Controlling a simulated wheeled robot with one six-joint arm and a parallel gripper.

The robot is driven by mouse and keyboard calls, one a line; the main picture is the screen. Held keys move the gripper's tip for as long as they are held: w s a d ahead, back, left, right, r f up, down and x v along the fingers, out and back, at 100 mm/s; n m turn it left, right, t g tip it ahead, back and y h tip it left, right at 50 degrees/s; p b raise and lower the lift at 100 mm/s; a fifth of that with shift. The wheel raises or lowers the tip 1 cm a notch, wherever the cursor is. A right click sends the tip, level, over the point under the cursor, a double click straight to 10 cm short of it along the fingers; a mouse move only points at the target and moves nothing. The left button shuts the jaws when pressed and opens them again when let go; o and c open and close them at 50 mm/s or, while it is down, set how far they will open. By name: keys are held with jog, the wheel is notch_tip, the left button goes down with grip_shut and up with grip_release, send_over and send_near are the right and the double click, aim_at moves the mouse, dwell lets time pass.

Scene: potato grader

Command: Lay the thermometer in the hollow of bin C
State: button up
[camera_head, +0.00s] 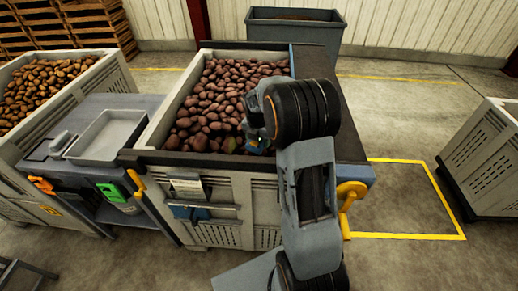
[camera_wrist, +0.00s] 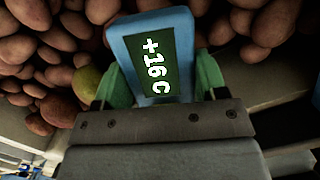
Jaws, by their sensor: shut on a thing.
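My gripper (camera_wrist: 162,88) is shut on the thermometer (camera_wrist: 185,30), a blue slab with a dark green display reading "+16C". In the wrist view the thermometer points away from the jaws, with potatoes behind it. In the head view the gripper is over the near right part of a grey bin full of reddish potatoes (camera_head: 215,95), and a bit of blue and yellow shows at its tip. My arm hides part of that bin. No letter C is readable on the bin (camera_head: 222,188), and I cannot tell whether the thermometer touches the potatoes.
A bench with a grey tray (camera_head: 107,135) stands left of the bin. Another potato bin (camera_head: 92,92) is at far left. A dark grey container (camera_head: 296,32) stands behind. A slatted bin (camera_head: 488,150) is at right, past open floor with a yellow outline.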

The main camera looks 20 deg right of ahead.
jog(key=shift+f, duration=2.25)
jog(key=shift+f, duration=0.1)
jog(key=shift+f, duration=0.1)
jog(key=o, duration=1.1)
jog(key=shift+c, duration=0.2)
